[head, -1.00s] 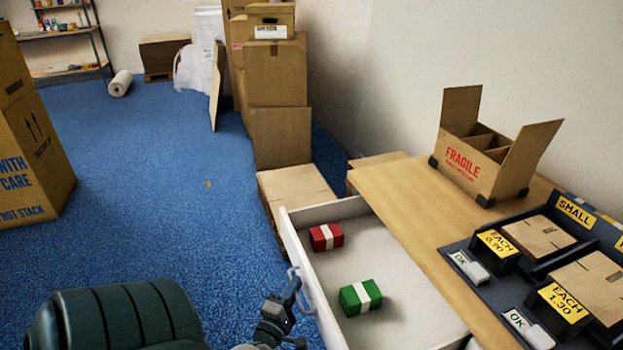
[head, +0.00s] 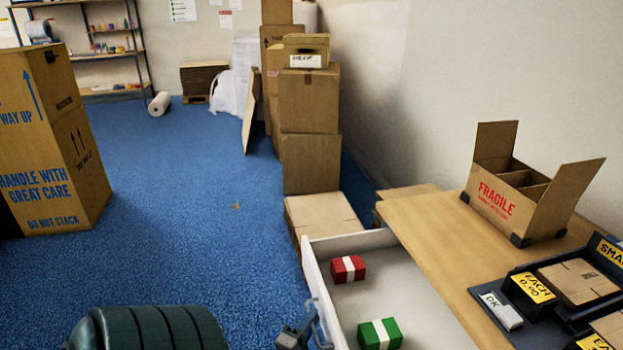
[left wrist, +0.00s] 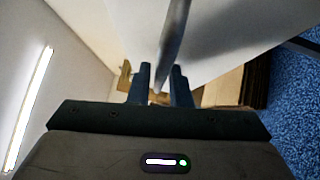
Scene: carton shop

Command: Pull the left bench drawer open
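The left bench drawer (head: 312,262) stands pulled out from the wooden bench, its inside showing. A red block with a white band (head: 348,269) and a green block with a white band (head: 380,335) lie in it. The grey drawer handle (head: 319,320) is on its front, near the lower picture edge. My left gripper (head: 297,335) is at the handle. In the left wrist view, the grey handle bar (left wrist: 174,45) runs between the fingers of my left gripper (left wrist: 161,80), which stand apart with a gap beside the bar. My right gripper is out of view.

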